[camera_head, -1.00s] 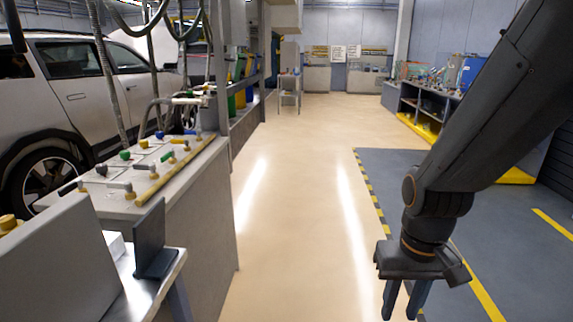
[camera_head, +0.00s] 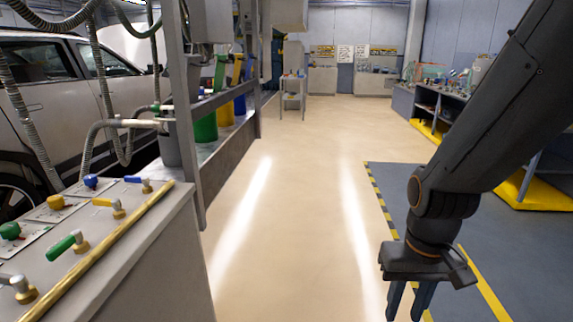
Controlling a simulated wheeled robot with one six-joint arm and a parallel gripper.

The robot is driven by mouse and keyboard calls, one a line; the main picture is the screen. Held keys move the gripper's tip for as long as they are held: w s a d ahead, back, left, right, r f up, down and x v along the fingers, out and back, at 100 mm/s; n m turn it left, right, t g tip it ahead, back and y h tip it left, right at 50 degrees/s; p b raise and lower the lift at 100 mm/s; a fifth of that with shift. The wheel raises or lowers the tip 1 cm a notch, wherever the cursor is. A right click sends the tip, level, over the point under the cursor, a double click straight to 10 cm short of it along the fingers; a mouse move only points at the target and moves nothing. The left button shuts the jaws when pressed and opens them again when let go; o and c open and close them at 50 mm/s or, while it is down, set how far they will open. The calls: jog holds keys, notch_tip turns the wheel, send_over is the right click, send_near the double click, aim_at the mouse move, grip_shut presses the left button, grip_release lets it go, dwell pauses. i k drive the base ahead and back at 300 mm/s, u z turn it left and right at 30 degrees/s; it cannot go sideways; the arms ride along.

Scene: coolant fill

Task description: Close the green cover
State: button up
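A green round cap (camera_head: 10,231) sits on the light grey panel top at the lower left, beside yellow and blue ones; I cannot tell whether it is the green cover or whether it is open. A green-handled valve (camera_head: 62,245) is to its right. A green container (camera_head: 206,127) stands on the shelf further ahead. My gripper (camera_head: 409,302) hangs at the lower right, pointing down over the floor, with a gap between its fingers and nothing between them. It is well apart from all of these.
The grey cabinet (camera_head: 150,265) borders the left side. A metal shelf rack (camera_head: 187,120) with hoses is beyond it, and a car (camera_head: 45,105) is behind. Clear beige floor (camera_head: 290,210) runs ahead. A workbench (camera_head: 437,103) stands at the right.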

aim_at(221, 60)
jog(key=i, duration=0.55)
jog(key=u, duration=0.5)
jog(key=i, duration=2.2)
jog(key=u, duration=0.1)
